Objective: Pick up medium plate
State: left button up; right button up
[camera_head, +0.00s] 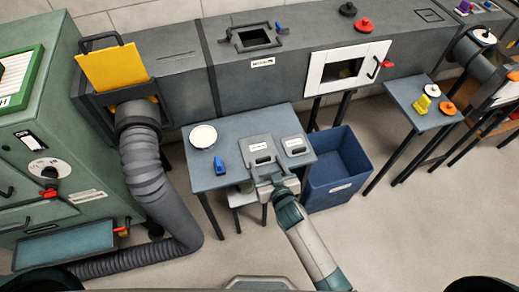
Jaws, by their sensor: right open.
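Two flat grey plates with handles and white labels lie on the blue-grey table. The larger plate (260,147) is left of the smaller plate (295,145). The labels are too small to read, so I cannot tell for sure which is the medium plate. My right gripper (268,181) is open at the front edge of the table, at the near edge of the larger plate. I cannot tell whether it touches the plate. My left gripper is not in view.
The table (220,124) also holds a white round container (203,136) and a blue tool (219,166). A blue bin (338,172) stands right of it. The grey duct (285,85) runs behind, with an open top hatch (253,37). A flexible hose (148,170) curves at left.

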jog(key=shift+x, duration=1.05)
jog(key=c, duration=1.4)
jog(key=shift+r, duration=0.15)
jog(key=shift+w+r, duration=0.1)
jog(key=shift+r, duration=0.4)
jog(key=r, duration=0.3)
jog(key=shift+d+b, duration=0.2)
jog(key=shift+b, duration=0.15)
jog(key=s+d+r, duration=0.1)
jog(key=d+r, duration=0.1)
jog(key=d, duration=0.1)
jog(key=s+d+r+b, duration=0.1)
jog(key=d+r, duration=0.1)
jog(key=d, duration=0.2)
jog(key=s+d+r+b, duration=0.1)
jog(key=d+r, duration=0.1)
jog(key=d, duration=0.2)
jog(key=shift+r, duration=0.4)
